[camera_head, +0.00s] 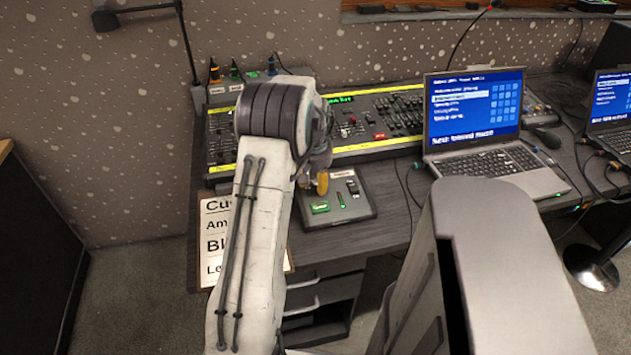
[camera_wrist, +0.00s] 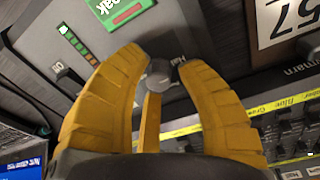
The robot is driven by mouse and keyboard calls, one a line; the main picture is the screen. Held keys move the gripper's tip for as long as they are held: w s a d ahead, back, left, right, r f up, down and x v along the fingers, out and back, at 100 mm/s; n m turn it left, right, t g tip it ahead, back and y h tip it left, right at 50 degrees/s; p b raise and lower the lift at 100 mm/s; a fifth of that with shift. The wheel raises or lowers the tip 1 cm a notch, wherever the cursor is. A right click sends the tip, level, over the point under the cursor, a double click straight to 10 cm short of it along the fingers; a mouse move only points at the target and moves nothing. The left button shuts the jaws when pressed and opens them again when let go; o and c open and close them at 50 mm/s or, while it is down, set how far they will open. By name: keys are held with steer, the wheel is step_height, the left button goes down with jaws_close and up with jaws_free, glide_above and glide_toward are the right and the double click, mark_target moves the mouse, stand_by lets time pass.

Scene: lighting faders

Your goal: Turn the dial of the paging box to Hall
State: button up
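A narrow yellow piece stands below the knob. In the head view my gripper (camera_head: 322,183) hides the dial.
A mixing console (camera_head: 380,115) with many faders lies behind the box. An open laptop (camera_head: 475,115) stands to the right, with another laptop (camera_head: 610,105) beyond. A printed sheet (camera_head: 212,235) lies at the left, partly behind my arm. Cables run right of the box.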

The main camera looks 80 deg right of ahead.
mark_target(314, 193)
steer(key=shift+r, duration=0.1)
step_height(314, 193, up, 12)
steer(key=a, duration=0.2)
steer(key=shift+f, duration=0.2)
stand_by(1.0)
